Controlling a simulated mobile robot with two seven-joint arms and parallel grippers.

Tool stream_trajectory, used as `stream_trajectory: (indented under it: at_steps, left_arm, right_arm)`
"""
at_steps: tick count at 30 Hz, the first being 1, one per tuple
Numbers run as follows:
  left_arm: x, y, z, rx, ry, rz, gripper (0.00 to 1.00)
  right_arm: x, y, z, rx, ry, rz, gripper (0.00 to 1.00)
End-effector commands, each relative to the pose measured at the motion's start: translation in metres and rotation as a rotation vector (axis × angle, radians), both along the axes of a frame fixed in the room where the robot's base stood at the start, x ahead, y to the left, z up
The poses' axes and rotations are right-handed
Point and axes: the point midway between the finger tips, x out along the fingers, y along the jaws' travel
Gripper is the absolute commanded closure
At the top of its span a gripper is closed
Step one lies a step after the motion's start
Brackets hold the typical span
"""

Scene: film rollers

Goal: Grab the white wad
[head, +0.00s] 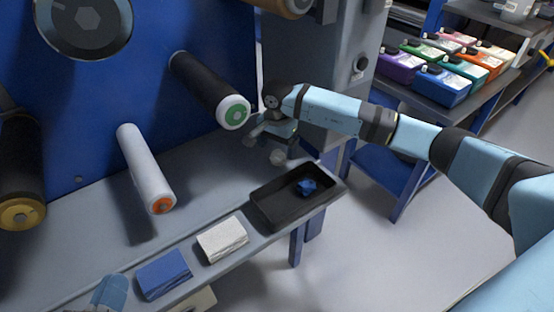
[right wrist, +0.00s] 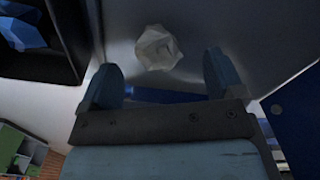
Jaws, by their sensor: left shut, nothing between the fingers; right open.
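The white wad (head: 277,157) is a small crumpled ball on the grey bench, behind the black tray. It also shows in the right wrist view (right wrist: 158,47), just beyond the gap between my right fingertips and not touching them. My right gripper (head: 266,139) is open and empty, close above and beside the wad. Its two fingers also show in the right wrist view (right wrist: 163,80). My left gripper (head: 108,294) is at the bottom edge of the head view, partly cut off; it is shut and empty.
The black tray (head: 260,212) holds a blue wad (head: 306,186). A white cloth stack (head: 222,239) and a blue cloth stack (head: 164,274) lie along the front edge. A black roller with a green end (head: 215,92) and a white roller (head: 146,167) project from the blue panel.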

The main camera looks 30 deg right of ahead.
Motion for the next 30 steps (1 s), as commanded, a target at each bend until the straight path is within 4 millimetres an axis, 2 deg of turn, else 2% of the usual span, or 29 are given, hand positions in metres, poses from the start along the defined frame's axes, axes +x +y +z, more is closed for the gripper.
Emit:
stream_trajectory:
  at_steps: [1,6,15,17,21,22,30]
  left_arm:
    - [0.0,0.0,-0.012,0.01,0.016,-0.007,1.0]
    - [0.0,-0.001,-0.024,0.033,0.058,-0.022,1.0]
    - [-0.001,-0.002,-0.025,0.039,0.069,-0.027,1.0]
    - [-0.001,-0.002,-0.025,0.039,0.069,-0.027,1.0]
    - [-0.001,-0.002,-0.025,0.039,0.069,-0.027,1.0]
    - [-0.001,-0.002,-0.025,0.039,0.069,-0.027,1.0]
    - [-0.001,-0.002,-0.026,0.039,0.07,-0.026,1.0]
  right_arm:
    - [-0.002,0.0,-0.016,0.0,0.004,0.0,0.12]
    - [-0.002,0.0,-0.035,0.001,0.003,-0.001,0.12]
    - [-0.001,0.0,-0.037,0.001,0.001,-0.001,0.12]
    - [-0.001,0.0,-0.037,0.001,0.001,-0.001,0.24]
    - [-0.001,0.0,-0.037,0.001,0.001,-0.001,0.56]
    - [-0.001,0.0,-0.037,0.001,0.001,-0.001,0.61]
    - [-0.001,0.0,-0.037,0.001,0.001,-0.001,0.62]
